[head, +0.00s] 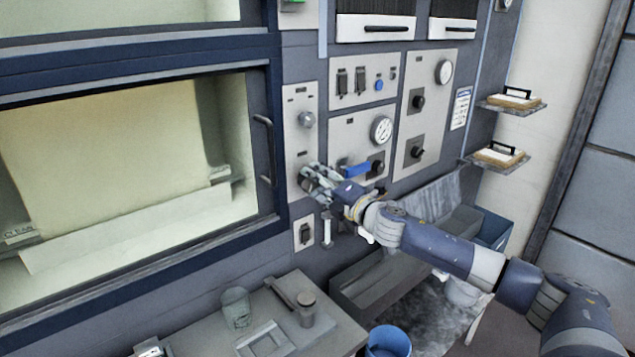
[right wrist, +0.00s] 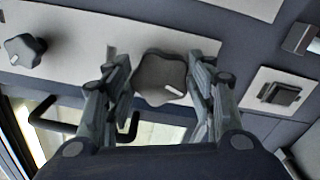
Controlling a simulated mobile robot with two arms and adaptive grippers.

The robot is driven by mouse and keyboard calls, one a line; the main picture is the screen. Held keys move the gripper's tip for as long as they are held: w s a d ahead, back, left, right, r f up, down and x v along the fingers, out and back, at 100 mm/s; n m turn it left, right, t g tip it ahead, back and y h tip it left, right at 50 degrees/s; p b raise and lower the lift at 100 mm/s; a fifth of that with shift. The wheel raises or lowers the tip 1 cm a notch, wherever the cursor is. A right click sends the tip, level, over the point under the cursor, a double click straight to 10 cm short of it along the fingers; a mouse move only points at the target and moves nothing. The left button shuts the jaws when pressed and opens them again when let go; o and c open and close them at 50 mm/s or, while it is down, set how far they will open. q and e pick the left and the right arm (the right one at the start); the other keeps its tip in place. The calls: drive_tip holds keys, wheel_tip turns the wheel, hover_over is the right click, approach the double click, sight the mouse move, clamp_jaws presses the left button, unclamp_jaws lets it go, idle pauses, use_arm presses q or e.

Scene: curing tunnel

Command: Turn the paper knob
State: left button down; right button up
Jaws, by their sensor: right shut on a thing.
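A dark lobed knob (right wrist: 160,80) with a light pointer mark sits on a pale wall panel (head: 298,92), between the fingers of my right gripper (head: 311,178) in the right wrist view. A second lobed knob (head: 306,119) is higher on the same panel and also shows in the right wrist view (right wrist: 22,50). The panel's labels are too small to read, so I cannot tell which knob is named paper. My left gripper is not in view.
A large window door with a dark handle (head: 265,150) is left of the panel. Gauges (head: 381,129), switches and a blue lever (head: 357,170) are to the right. A switch plate (head: 304,233) is below. A bench (head: 325,335) holds a cup (head: 236,307); a blue bucket (head: 388,342) stands beside it.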

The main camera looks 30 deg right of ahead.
drive_tip(key=shift+m, duration=1)
drive_tip(key=o, duration=1.1)
drive_tip(key=shift+d, duration=0.1)
drive_tip(key=shift+c, duration=0.2)
drive_tip(key=shift+f, duration=0.1)
drive_tip(key=s, duration=1.2)
drive_tip(key=shift+d, duration=0.45)
